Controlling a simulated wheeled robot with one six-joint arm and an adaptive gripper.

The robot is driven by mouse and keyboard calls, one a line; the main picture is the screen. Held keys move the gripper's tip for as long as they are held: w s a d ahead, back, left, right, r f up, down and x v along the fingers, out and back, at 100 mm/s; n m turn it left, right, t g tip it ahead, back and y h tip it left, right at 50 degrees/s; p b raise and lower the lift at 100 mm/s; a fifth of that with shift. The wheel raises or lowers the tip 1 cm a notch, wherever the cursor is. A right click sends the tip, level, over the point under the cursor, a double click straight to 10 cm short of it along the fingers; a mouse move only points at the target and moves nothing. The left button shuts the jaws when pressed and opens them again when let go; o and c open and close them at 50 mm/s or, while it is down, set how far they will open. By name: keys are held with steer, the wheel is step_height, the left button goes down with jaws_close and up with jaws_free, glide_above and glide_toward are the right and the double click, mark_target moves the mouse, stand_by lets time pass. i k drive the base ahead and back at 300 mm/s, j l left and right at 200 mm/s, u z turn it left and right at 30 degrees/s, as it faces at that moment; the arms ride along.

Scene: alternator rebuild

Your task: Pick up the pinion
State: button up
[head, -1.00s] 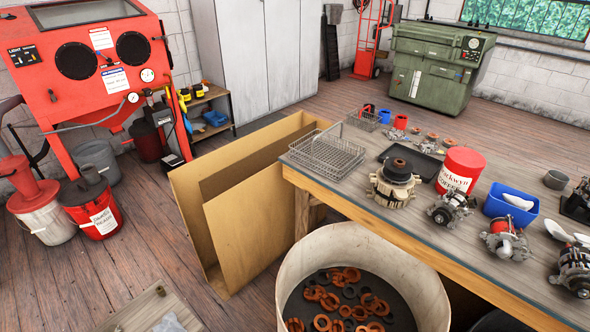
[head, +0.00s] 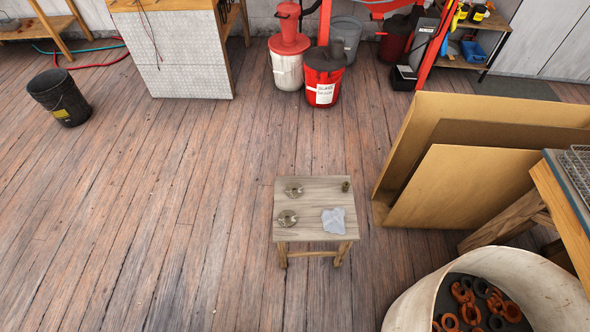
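A small wooden stool (head: 300,233) stands on the floor at the middle of the head view. On its top lie two small metal parts, one at the back left (head: 294,190) and one at the front left (head: 287,217). A small dark upright cylinder (head: 346,186) stands at the back right corner. A crumpled grey-white cloth (head: 334,220) lies at the front right. These parts are too small for me to tell which, if any, is the pinion. My gripper is not in view.
A large round bin (head: 405,310) with rusty rings (head: 467,312) is at the lower right, beside the workbench (head: 565,215). Cardboard sheets (head: 465,185) lean right of the stool. A black bucket (head: 62,97) stands far left. The floor left of the stool is clear.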

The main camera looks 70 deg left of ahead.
mark_target(345, 186)
steer(key=u, duration=1.6)
steer(key=i+j+u, duration=0.1)
steer(key=j+u, duration=0.3)
steer(key=i+j+u, duration=0.15)
steer(key=j+u, duration=0.3)
steer(key=i+j+u, duration=0.2)
steer(key=u, duration=0.2)
steer(key=i+j+u, duration=0.55)
steer(key=i, duration=0.15)
steer(key=i+z, duration=0.8)
steer(key=i+l+z, duration=0.15)
steer(key=z, duration=0.3)
steer(key=i+l+z, duration=0.1)
steer(key=i+z, duration=0.15)
steer(key=z, duration=0.15)
steer(key=i+z, duration=0.2)
steer(key=z, duration=0.25)
steer(key=i+z, duration=0.2)
steer(key=z, duration=0.2)
steer(key=i+z, duration=0.35)
steer(key=i, duration=0.1)
